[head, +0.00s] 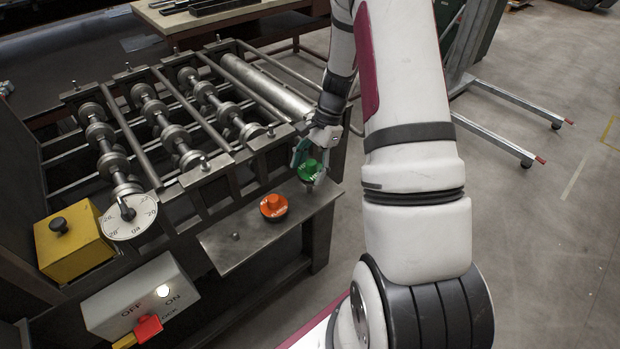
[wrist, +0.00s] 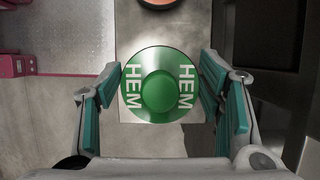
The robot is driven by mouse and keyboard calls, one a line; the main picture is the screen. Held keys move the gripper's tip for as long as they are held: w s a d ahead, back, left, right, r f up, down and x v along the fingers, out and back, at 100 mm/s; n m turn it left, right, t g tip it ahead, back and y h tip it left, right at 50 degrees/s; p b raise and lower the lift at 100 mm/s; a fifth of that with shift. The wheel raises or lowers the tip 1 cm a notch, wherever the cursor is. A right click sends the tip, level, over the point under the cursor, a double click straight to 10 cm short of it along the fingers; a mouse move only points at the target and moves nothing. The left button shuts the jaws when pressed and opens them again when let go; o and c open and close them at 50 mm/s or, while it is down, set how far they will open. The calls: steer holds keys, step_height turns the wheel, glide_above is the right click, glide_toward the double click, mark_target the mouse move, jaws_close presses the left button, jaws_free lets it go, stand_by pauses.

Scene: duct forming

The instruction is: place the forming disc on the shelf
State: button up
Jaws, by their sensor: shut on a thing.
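My gripper (head: 303,158) is shut on a green disc (head: 311,170) with a round knob. In the wrist view the disc (wrist: 159,62) bears the word HEM twice and sits between the teal finger pads. The disc is over the right end of a narrow metal shelf (head: 225,258). I cannot tell whether it touches the shelf. An orange disc (head: 273,206) sits on the middle of the shelf, and its edge shows at the top of the wrist view (wrist: 160,2).
A forming machine with rollers (head: 180,140) stands behind the shelf. A yellow box (head: 72,243), a gauge dial (head: 130,217) and an ON/OFF switch box (head: 135,295) are at left. A small peg (head: 235,236) stands on the shelf's left part.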

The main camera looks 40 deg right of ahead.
mark_target(310, 178)
steer(key=shift+f, duration=2.2)
steer(key=o, duration=1.6)
steer(key=shift+c, duration=0.2)
steer(key=shift+r, duration=0.1)
